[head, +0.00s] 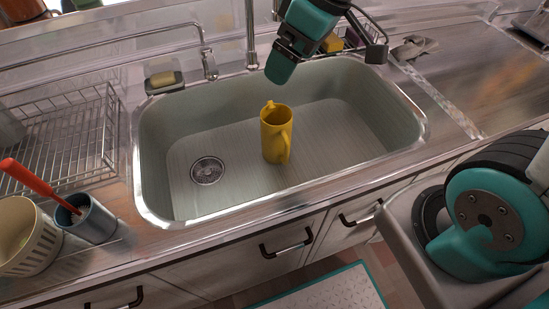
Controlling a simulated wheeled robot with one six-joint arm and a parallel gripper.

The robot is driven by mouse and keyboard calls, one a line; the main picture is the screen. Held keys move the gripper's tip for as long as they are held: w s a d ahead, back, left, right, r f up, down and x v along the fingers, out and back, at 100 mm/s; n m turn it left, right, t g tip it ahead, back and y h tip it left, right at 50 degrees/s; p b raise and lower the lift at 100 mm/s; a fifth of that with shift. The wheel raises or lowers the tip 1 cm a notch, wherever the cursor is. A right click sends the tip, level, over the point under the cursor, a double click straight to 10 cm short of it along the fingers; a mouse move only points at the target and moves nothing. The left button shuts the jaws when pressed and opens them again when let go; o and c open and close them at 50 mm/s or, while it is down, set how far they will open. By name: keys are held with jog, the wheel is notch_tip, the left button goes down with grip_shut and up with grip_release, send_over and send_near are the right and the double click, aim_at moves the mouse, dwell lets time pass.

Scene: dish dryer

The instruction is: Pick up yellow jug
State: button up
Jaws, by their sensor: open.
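The yellow jug (275,135) stands upright on the floor of the sink (345,135), right of the drain. Its handle is on the side toward the front right, and its rim faces up. My gripper (282,66) is teal and black and hangs above the back of the sink, above and behind the jug in the picture. It is open, apart from the jug and holds nothing that I can see. Its jaws are seen from one side, so the gap between them is hidden.
A faucet (251,35) rises behind the sink near my gripper. A soap dish (164,81) sits at the back left rim. A wire rack (70,135), a blue-grey cup (88,218) and a cream container (28,235) stand left. The right counter (470,75) is mostly clear.

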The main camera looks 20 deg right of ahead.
jog(key=shift+n+t+h, duration=0.4)
jog(key=shift+n+t, duration=0.1)
jog(key=shift+t, duration=0.1)
jog(key=w+d+f+b, duration=0.1)
jog(key=w+f+b, duration=0.1)
jog(key=f, duration=0.3)
jog(key=w+d+f+b, duration=0.2)
jog(key=w+f+b, duration=0.1)
jog(key=f, duration=0.2)
jog(key=w+d+f+b, duration=0.1)
jog(key=w+f+b, duration=0.1)
jog(key=f, duration=0.3)
jog(key=shift+w+d+b, duration=0.2)
jog(key=shift+w+b, duration=0.2)
jog(key=shift+w, duration=0.25)
send_near(275, 118)
jog(key=shift+s+a+f+b, duration=0.3)
jog(key=shift+s+a, duration=0.1)
jog(key=shift+a, duration=0.15)
jog(key=shift+s+a+f+b, duration=0.15)
jog(key=shift+s+a+f, duration=0.1)
jog(key=shift+s+a, duration=0.25)
jog(key=b+x, duration=0.1)
jog(key=x, duration=0.4)
jog(key=shift+a+f, duration=0.25)
jog(key=shift+f, duration=0.1)
jog(key=c, duration=1.4)
jog(key=shift+w+r, duration=0.1)
jog(key=shift+c, duration=1)
jog(key=shift+r, duration=0.15)
